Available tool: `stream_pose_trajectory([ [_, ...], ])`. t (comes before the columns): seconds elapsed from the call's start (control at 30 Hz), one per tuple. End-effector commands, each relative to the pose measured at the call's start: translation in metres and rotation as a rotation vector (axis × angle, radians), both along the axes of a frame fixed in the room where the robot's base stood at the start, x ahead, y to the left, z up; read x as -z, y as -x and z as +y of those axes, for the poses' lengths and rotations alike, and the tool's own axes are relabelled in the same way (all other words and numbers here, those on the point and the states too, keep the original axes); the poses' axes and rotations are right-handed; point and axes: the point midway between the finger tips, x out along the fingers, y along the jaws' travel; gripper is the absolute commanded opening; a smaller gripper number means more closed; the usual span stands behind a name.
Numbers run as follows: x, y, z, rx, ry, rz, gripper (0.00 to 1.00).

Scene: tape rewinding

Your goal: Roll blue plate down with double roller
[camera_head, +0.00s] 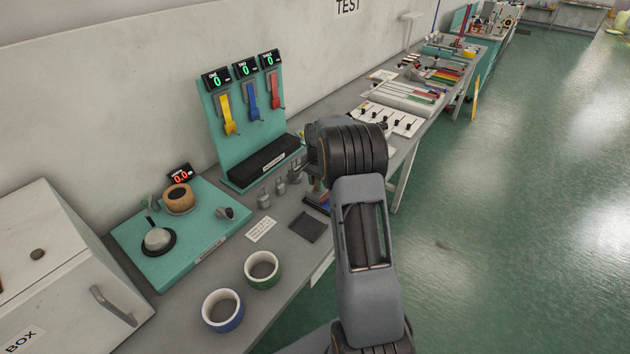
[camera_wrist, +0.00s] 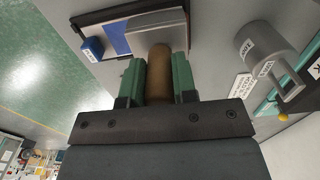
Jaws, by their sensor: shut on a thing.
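My gripper (camera_wrist: 157,72) has its green fingers shut on a brown cylindrical handle (camera_wrist: 159,62) in the wrist view. I cannot tell what is attached at its far end, so whether it is the double roller is unclear.
Grey labelled metal cylinders (camera_wrist: 262,46) stand close by, also seen in the head view (camera_head: 263,200).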

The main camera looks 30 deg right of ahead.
Motion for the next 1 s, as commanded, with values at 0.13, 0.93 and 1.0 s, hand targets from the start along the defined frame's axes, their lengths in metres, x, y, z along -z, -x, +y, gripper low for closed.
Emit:
stream_pose_trajectory([
  [0.13, 0.000, 0.003, -0.002, 0.001, 0.001, 0.000, 0.00],
  [0.93, 0.001, 0.025, -0.011, 0.000, 0.000, 0.001, 0.00],
  [1.0, 0.001, 0.027, -0.011, 0.000, 0.000, 0.001, 0.00],
])
